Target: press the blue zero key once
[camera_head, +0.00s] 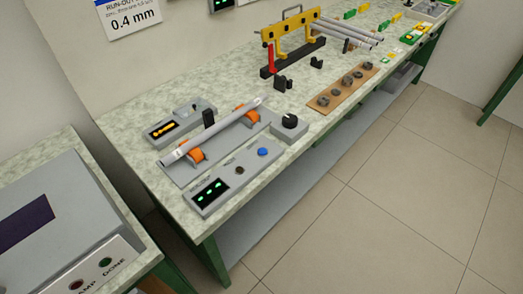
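The blue key (263,152) is a small round blue button on the right part of a grey box (232,180) near the front edge of the workbench. A dark display (209,192) with green digits sits at the left of the same box. A small dark knob or button (239,170) lies between them. The digits are too small to read. Neither of my grippers is in view, and nothing touches the blue key.
A grey rod (225,128) lies on orange rollers (196,154) behind the box. A black knob (290,121) stands to its right. A yellow rack (292,38) holds several rods farther back. A grey machine (60,220) is at lower left. The tiled floor (400,200) is clear.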

